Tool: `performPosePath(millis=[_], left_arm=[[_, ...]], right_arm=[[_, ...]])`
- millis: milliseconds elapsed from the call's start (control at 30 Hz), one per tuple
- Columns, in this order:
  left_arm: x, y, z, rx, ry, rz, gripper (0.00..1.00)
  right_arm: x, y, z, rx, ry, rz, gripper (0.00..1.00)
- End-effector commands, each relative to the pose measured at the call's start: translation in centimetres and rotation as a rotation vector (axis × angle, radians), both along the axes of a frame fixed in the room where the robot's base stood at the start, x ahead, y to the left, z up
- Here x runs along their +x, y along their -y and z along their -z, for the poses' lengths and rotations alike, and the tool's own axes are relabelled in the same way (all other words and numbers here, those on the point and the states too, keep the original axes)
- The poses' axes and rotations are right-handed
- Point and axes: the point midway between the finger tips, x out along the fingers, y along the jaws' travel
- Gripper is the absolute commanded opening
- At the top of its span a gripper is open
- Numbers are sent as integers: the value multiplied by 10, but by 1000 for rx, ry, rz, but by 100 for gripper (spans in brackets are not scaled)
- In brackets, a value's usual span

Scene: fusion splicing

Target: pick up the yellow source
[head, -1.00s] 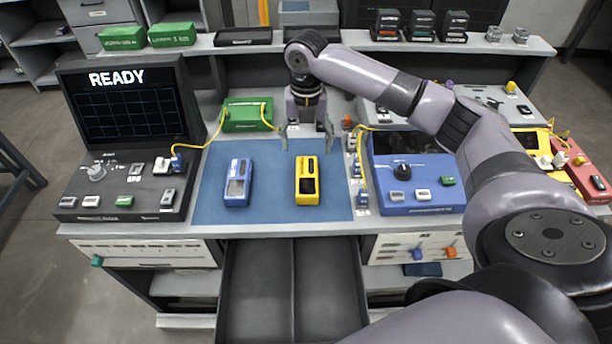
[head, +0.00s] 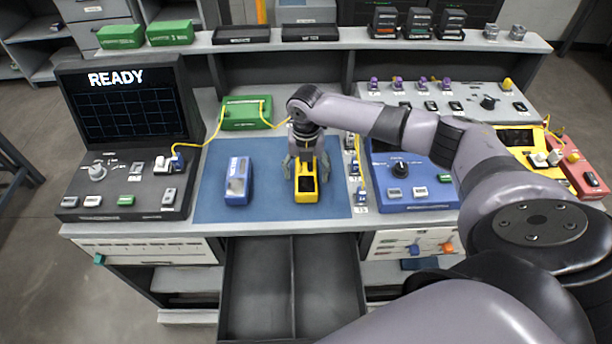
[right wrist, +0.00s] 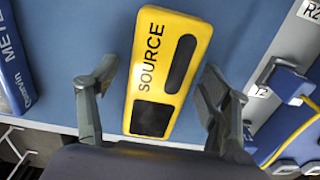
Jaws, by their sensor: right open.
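The yellow source (head: 306,192) lies on the blue mat (head: 270,209), right of the blue meter (head: 238,182). My right gripper (head: 305,171) is over the source's far part, hiding some of it. In the right wrist view the source (right wrist: 160,75) shows its SOURCE label and two dark windows. The open fingers of my right gripper (right wrist: 160,100) stand one on each side of it, with gaps on both sides. The blue meter's edge (right wrist: 12,65) shows at the left of that view. My left gripper is not in view.
A black READY unit (head: 125,110) stands left of the mat. A blue device (head: 412,190) with yellow cable and T-labelled connectors is close on the right. A green box (head: 246,114) sits behind the mat. An open drawer (head: 262,285) is in front.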

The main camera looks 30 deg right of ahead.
Motion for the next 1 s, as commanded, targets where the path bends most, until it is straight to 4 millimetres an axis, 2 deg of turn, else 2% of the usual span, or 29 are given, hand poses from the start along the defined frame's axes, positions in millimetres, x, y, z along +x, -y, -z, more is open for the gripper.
performPosePath(millis=[100, 1000], left_arm=[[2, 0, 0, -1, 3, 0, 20], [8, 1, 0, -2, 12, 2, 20]], right_arm=[[0, 0, 0, 0, 0, 0, 72], [0, 0, -1, 0, 0, 1, 12]])
